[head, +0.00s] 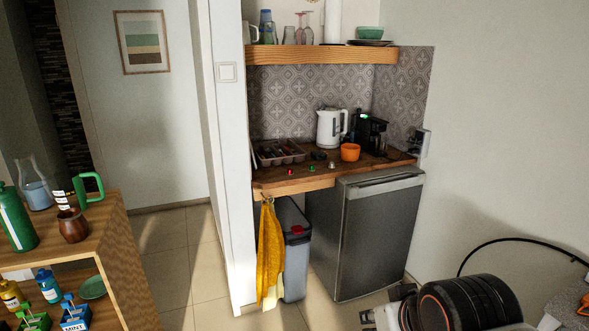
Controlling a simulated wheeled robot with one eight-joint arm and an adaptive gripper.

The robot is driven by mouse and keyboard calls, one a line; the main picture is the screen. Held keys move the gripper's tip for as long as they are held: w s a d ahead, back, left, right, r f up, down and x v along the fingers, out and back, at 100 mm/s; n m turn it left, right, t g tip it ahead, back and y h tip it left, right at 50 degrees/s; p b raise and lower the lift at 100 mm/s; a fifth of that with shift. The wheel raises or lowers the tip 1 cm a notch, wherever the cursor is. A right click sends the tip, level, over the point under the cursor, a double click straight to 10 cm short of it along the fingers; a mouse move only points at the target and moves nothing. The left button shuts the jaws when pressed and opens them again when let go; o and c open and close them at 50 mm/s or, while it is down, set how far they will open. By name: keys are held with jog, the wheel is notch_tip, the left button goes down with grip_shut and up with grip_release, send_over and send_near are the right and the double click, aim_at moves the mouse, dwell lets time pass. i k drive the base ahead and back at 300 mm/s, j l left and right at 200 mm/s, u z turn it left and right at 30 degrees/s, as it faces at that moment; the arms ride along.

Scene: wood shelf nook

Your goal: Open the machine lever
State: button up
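A small black coffee machine (367,131) stands on the wooden counter (290,184) in the nook, near the back right corner. A small green light shows near its top. Its lever is too small to make out. My gripper (386,305) is at the bottom edge of the head view, low in front of the grey fridge and far from the machine. Its two fingers look apart, with nothing seen between them.
A white kettle (331,128), an orange bowl (350,152), a cutlery tray (279,153) and small coloured capsules share the counter. A shelf (322,55) hangs above. Below are a fridge (367,236), a bin (296,256) and a yellow towel (270,253). Tiled floor lies open left.

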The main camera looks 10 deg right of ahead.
aim_at(377, 120)
jog(key=i+l+z, duration=0.2)
jog(key=i+z, duration=0.15)
jog(key=i, duration=0.45)
jog(key=i+z, duration=0.35)
jog(key=i, duration=0.45)
